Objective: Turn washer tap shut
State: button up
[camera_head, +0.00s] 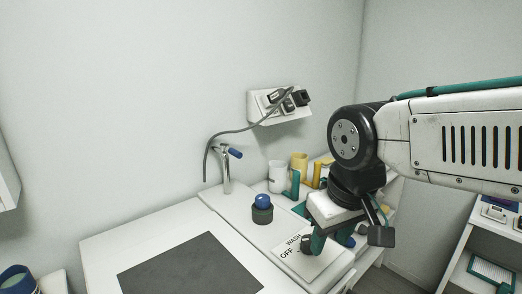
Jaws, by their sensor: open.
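A white plate (296,262) lettered "WASH" and "OFF" lies on the counter at the lower middle. My gripper (343,241) is above its right part, pointing down, with its dark fingertips spread apart. A teal piece shows beside the left fingertip and a bit of blue between the fingers; I cannot tell whether either belongs to a tap handle on the plate, or whether a finger touches it. The gripper hides the plate's right side. A metal tap (226,171) with a blue lever (235,153) stands by the wall, left of the gripper.
A wall socket (279,105) has a hanging cable. A dark mat (190,268) lies at left; a shelf (493,240) is right.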

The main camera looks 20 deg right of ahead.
jog(key=w+d+n+t, duration=0.25)
jog(key=w+t, duration=0.55)
jog(key=w, duration=1.8)
jog(key=n+t+y, duration=0.3)
jog(key=t+y, duration=0.1)
jog(key=t, duration=0.2)
send_near(235, 152)
jog(key=w+f, duration=0.2)
jog(key=w, duration=0.1)
jog(key=shift+w+d+t+y, duration=0.1)
jog(key=shift+w+t+y, duration=0.35)
jog(key=shift+t+y, duration=0.05)
jog(key=x, duration=0.7)
jog(key=shift+w+r, duration=0.1)
jog(key=shift+w, duration=0.15)
grip_shut()
